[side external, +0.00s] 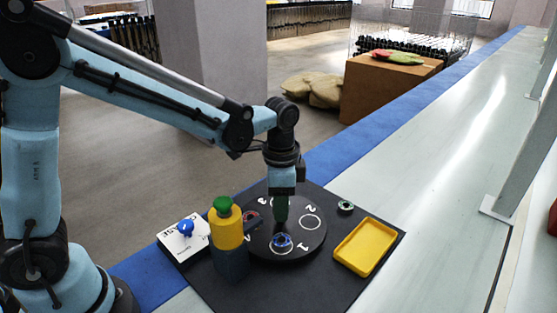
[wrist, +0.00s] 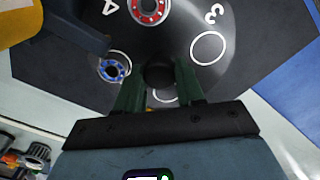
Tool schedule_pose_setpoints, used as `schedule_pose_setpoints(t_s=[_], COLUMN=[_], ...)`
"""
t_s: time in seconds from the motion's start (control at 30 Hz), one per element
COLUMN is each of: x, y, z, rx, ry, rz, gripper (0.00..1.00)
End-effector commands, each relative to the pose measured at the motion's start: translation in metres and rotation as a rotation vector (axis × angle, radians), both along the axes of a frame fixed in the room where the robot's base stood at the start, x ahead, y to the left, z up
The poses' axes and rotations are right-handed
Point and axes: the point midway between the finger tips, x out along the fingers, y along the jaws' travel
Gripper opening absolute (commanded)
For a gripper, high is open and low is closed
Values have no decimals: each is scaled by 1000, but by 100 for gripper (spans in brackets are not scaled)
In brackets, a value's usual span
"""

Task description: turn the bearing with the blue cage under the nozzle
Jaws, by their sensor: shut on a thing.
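The black turntable (side external: 305,248) carries numbered white rings. The bearing with the blue cage (side external: 282,241) lies on the ring by the 1, and in the wrist view (wrist: 112,70) it is close beside the dark nozzle arm (wrist: 78,28). The nozzle arm reaches out from the yellow dispenser body (side external: 226,233), which has a green top. A bearing with a red cage (wrist: 148,10) lies on another ring. My gripper (side external: 281,216), also in the wrist view (wrist: 160,80), points down and is shut on the dark centre knob (wrist: 158,75) of the turntable.
A yellow tray (side external: 365,247) sits at the right. An empty ring (wrist: 208,48) shows on the turntable.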

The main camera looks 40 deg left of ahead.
Motion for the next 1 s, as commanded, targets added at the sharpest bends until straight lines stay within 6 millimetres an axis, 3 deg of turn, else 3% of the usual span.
schedule_pose_setpoints(t_s=[0.47, 1.0], x=[0, 0], y=[0, 0], z=[0, 0], rx=[0, 0], ry=[1, 1], rz=[-28, -257], gripper=[0, 0])
